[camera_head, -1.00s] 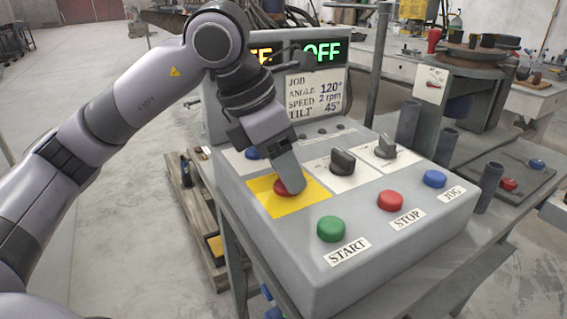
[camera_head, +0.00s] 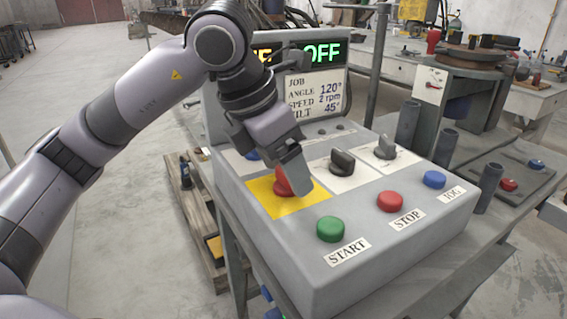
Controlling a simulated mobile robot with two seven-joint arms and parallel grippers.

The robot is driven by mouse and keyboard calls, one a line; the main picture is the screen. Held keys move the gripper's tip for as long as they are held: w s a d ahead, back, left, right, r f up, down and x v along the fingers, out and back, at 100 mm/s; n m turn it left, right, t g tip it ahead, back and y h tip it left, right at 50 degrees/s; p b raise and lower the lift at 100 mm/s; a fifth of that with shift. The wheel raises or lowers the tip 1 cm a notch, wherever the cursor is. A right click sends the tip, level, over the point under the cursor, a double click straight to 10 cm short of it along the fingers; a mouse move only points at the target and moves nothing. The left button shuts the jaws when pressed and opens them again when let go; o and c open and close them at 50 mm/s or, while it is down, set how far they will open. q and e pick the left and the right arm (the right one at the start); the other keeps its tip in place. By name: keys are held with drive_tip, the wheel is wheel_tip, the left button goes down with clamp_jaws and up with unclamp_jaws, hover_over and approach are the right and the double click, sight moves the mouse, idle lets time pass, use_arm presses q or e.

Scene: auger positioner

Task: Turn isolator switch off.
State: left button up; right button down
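My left gripper (camera_head: 293,172) is over the front left of the grey control box. Its fingertips are at the red button (camera_head: 281,184) on the yellow plate (camera_head: 262,197) and hide part of it; whether the fingers are open or shut cannot be told. A small white plate with a red handle (camera_head: 431,86), possibly the isolator switch, is on the machine at the back right, away from the gripper. Two dark rotary knobs sit on white plates, one in the middle (camera_head: 342,161) and one to its right (camera_head: 385,147). My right gripper is not in view.
The box front has green START (camera_head: 330,229), red STOP (camera_head: 390,201) and blue JOG (camera_head: 434,180) buttons. A display (camera_head: 322,52) behind reads OFF in green. Grey upright tubes (camera_head: 408,124) stand right of the box.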

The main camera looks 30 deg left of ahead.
use_arm(q)
drive_tip(key=p+v, duration=0.1)
drive_tip(key=v, duration=0.6)
idle(0.4)
idle(0.4)
